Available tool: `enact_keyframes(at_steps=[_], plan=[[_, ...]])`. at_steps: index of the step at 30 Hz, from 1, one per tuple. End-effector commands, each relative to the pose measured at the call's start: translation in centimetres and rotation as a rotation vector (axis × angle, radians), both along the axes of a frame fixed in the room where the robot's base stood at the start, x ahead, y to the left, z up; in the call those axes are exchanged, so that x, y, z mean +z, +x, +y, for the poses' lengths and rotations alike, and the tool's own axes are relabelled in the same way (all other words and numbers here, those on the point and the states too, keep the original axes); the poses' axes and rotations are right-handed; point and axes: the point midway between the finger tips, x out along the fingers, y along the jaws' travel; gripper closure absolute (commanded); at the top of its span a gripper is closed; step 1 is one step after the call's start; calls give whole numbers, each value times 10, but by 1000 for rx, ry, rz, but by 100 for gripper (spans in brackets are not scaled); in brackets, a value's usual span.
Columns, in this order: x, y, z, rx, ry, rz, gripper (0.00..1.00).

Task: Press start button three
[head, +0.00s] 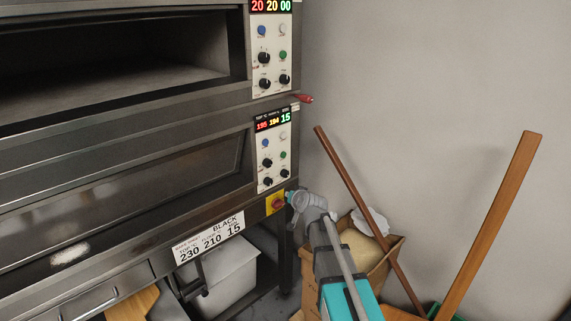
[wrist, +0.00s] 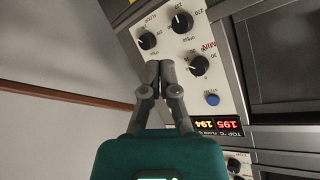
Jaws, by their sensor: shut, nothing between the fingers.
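The lower oven control panel (head: 273,158) carries a blue button (head: 266,143), a white button (head: 282,137), a green button (head: 283,155) and black knobs. No label reading three is legible. My gripper (head: 290,197) is shut and empty, at the panel's lower right in the head view, close to a red switch on a yellow plate (head: 276,203). In the wrist view the panel appears upside down; the shut fingertips (wrist: 160,64) overlap it, left of the blue button (wrist: 212,99). The green and white buttons are hidden there. I cannot tell whether the tips touch anything.
Above is another panel (head: 271,48) with similar buttons, and a red handle (head: 305,99) sticks out between the two. A wooden box with a sack (head: 362,243) and long wooden handles (head: 490,225) stand to the right by the wall. A white bin (head: 225,285) is under the oven.

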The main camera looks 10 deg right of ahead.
Motion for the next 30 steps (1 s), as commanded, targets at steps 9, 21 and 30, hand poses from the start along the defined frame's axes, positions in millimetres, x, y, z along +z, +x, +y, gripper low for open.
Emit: enact_keyframes(at_steps=[9,21,30], plan=[[25,80,-35,-231,151,-364,100],[43,106,-73,-427,234,-565,100],[44,106,-74,-433,235,-570,100]])
